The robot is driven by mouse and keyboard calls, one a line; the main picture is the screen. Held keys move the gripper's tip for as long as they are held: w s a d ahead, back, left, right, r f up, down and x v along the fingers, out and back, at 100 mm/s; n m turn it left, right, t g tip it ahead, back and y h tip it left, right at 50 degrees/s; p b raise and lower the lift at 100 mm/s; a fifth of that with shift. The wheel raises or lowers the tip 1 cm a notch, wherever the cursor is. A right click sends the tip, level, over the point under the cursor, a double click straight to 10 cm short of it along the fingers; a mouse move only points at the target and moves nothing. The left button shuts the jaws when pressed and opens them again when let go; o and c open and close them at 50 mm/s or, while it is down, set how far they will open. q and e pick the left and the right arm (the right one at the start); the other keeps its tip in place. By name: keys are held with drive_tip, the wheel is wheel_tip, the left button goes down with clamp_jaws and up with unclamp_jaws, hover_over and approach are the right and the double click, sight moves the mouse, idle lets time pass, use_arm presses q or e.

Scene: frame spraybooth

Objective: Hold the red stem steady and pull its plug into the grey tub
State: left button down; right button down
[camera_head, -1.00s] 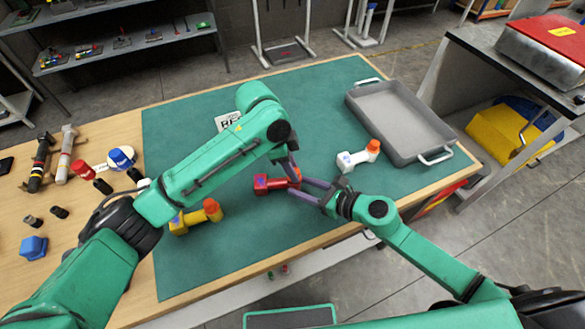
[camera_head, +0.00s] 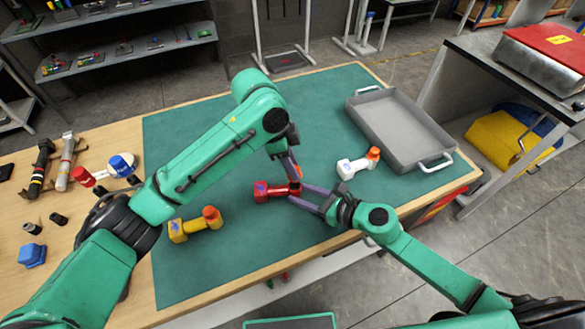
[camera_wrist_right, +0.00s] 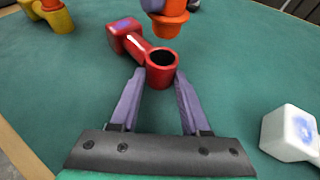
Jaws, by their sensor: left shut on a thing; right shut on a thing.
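The red stem (camera_head: 268,191) lies on the green mat. In the right wrist view its round socket (camera_wrist_right: 161,68) shows a dark, empty opening. My right gripper (camera_head: 297,193) is shut on the socket end, one purple finger on each side. My left gripper (camera_head: 294,179) is shut on the orange plug (camera_wrist_right: 168,20), which is out of the stem and just above and behind the socket in the right wrist view. The left fingertips are mostly hidden there. The grey tub (camera_head: 400,130) stands at the back right of the mat and is empty.
A white stem with an orange plug (camera_head: 352,167) lies between the red stem and the tub. A yellow stem with an orange plug (camera_head: 188,228) lies at the left. Tools and caps sit on the bare wood at far left. The mat's back middle is clear.

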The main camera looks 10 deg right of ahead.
idle(0.3)
drive_tip(key=shift+c, duration=1.5)
unclamp_jaws()
drive_tip(key=v, duration=1.1)
drive_tip(key=shift+s+d, duration=0.1)
drive_tip(key=shift+s, duration=0.05)
drive_tip(key=shift+s+d+r, duration=0.15)
drive_tip(key=shift+d+r, duration=0.05)
